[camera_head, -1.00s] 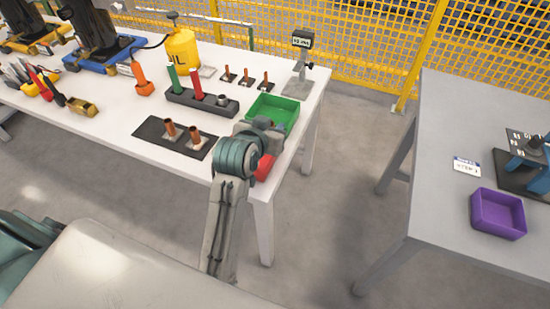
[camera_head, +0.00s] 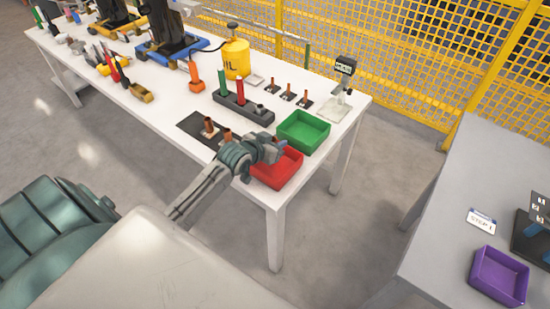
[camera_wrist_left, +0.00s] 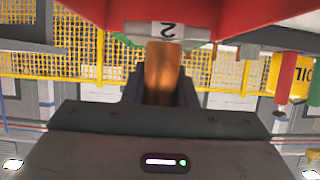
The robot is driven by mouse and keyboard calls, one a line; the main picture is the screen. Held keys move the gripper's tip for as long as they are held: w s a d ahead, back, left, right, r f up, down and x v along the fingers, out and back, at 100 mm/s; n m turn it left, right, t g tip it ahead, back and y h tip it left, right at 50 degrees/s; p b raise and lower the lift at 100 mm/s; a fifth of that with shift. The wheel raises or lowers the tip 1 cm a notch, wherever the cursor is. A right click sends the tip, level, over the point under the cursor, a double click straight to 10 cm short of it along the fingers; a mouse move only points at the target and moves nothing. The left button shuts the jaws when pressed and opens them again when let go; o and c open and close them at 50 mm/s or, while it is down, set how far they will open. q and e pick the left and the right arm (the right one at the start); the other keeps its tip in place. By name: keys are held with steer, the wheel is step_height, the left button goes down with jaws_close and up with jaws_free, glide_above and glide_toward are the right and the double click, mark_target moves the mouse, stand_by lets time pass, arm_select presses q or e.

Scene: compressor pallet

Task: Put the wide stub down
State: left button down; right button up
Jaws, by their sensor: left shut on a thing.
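My left gripper (camera_head: 277,150) is at the back left part of the red tray (camera_head: 289,170), near the table's front right corner. In the left wrist view it is shut on a copper-coloured stub (camera_wrist_left: 165,72) between its dark jaws. The stub's far end meets a pale piece marked 2 (camera_wrist_left: 168,31), close to the red tray (camera_wrist_left: 250,12). I cannot tell whether the stub touches the tray. In the head view the arm hides the stub. Two other copper stubs (camera_head: 208,127) stand on the black mat, left of the gripper. My right gripper is not in view.
A green tray (camera_head: 303,131) stands just behind the red one. A dark block (camera_head: 257,114) with green and red sticks lies to its left. A yellow oil can (camera_head: 236,60) and a gauge stand (camera_head: 343,73) are further back. A purple bin (camera_head: 498,276) sits on the grey table.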

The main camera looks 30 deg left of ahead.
arm_select(q)
steer(key=shift+f, duration=3.1)
steer(key=shift+f, duration=0.1)
steer(key=c, duration=1.2)
jaws_free()
steer(key=shift+o, duration=0.2)
steer(key=shift+r, duration=0.2)
steer(key=v, duration=1.2)
